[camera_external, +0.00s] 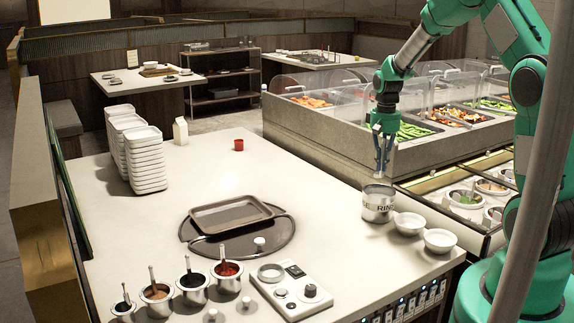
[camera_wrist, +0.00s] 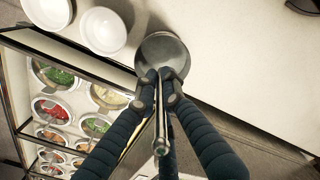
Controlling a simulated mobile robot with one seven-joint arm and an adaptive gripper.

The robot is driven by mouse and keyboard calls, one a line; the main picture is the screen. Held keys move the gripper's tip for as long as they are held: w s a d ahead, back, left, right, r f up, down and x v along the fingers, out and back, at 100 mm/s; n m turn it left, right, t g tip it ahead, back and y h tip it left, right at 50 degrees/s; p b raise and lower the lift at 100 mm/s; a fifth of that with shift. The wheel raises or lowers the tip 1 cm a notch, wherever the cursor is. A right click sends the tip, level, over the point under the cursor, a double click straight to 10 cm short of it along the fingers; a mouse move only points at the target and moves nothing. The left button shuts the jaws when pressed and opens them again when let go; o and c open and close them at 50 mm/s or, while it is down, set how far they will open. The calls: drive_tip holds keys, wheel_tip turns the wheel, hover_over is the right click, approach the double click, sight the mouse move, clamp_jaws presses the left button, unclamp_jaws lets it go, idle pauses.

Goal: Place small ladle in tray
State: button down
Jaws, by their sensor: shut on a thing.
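My gripper (camera_external: 381,170) is shut on the thin metal handle of the small ladle (camera_wrist: 161,128), directly above the rinse can. The handle runs between the fingertips in the wrist view, with its knobbed end toward the camera. The ladle's bowl is not visible. The silver rinse can (camera_external: 377,207) stands upright on the counter, and its mouth shows just beyond the fingertips in the wrist view (camera_wrist: 163,50). I cannot tell whether the ladle's lower end is inside the can. The dark rectangular tray (camera_external: 231,216) lies empty on a round dark board, left of the can.
White bowls (camera_external: 409,223) stand right of the can. Several sauce pots (camera_external: 193,289) with handles line the front left, beside a white control panel (camera_external: 291,289). Stacked white dishes (camera_external: 145,160) and a red cup (camera_external: 239,145) stand farther back. The counter between can and tray is clear.

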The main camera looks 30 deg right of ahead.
drive_tip(key=w+a+n+p, duration=0.2)
drive_tip(key=w+a+p, duration=0.1)
drive_tip(key=a, duration=0.9)
drive_tip(key=w+a+n+p, duration=0.2)
drive_tip(key=a, duration=1)
drive_tip(key=w+a+n+p, duration=0.1)
drive_tip(key=w+a+p, duration=0.2)
drive_tip(key=a, duration=0.9)
wheel_tip(320, 180, down, 10)
drive_tip(key=shift+d, duration=0.35)
drive_tip(key=shift+w, duration=0.15)
approach(249, 220)
drive_tip(key=shift+f, duration=1.75)
drive_tip(key=shift+f, duration=0.1)
